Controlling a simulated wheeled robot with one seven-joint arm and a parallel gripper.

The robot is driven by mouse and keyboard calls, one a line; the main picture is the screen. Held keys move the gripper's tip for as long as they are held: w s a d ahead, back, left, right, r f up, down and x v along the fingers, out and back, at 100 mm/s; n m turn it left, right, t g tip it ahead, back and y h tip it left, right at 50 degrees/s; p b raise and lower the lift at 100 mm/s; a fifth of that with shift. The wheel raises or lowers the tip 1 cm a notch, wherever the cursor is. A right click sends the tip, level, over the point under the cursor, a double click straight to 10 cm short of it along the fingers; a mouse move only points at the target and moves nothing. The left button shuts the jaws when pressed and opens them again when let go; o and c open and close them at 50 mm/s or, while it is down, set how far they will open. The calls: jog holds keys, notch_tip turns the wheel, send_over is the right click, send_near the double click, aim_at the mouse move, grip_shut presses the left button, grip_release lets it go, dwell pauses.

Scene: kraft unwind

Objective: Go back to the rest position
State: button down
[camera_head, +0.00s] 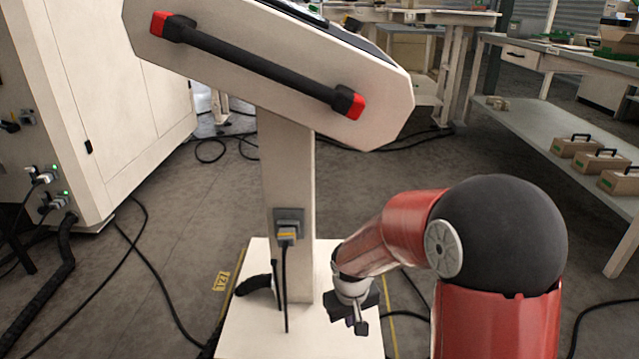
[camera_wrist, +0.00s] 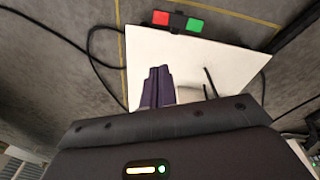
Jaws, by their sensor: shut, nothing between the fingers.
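My gripper (camera_head: 350,318) hangs at the end of my red arm in the head view, low in front of the cream console's base plate (camera_head: 250,330). In the wrist view my gripper (camera_wrist: 158,72) shows as two dark purple fingers pressed together, with nothing between them. The fingers overlap the white base plate (camera_wrist: 205,60) in the wrist view. I cannot tell the exact gap between the fingertips and the plate.
The cream console (camera_head: 285,170) with a black handle (camera_head: 258,66) stands ahead. A machine cabinet (camera_head: 100,100) with plugged cables is at left. A shelf (camera_head: 560,140) with several boxes is at right. Black cables (camera_head: 125,250) lie on the floor.

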jog(key=s+d+r+m+t+p, duration=0.1)
jog(key=s+d+r, duration=0.25)
jog(key=r, duration=0.45)
jog(key=s+d+r+m+t+p, duration=0.15)
jog(key=s+r, duration=0.25)
jog(key=r, duration=0.5)
jog(key=s+d+r+m+t+p, duration=0.1)
jog(key=s+d+r+p, duration=0.2)
jog(key=s+r, duration=0.6)
jog(key=s, duration=0.3)
jog(key=shift+d+m+y, duration=0.2)
jog(key=shift+m+y, duration=0.1)
jog(key=shift+m, duration=0.05)
jog(key=shift+t, duration=0.25)
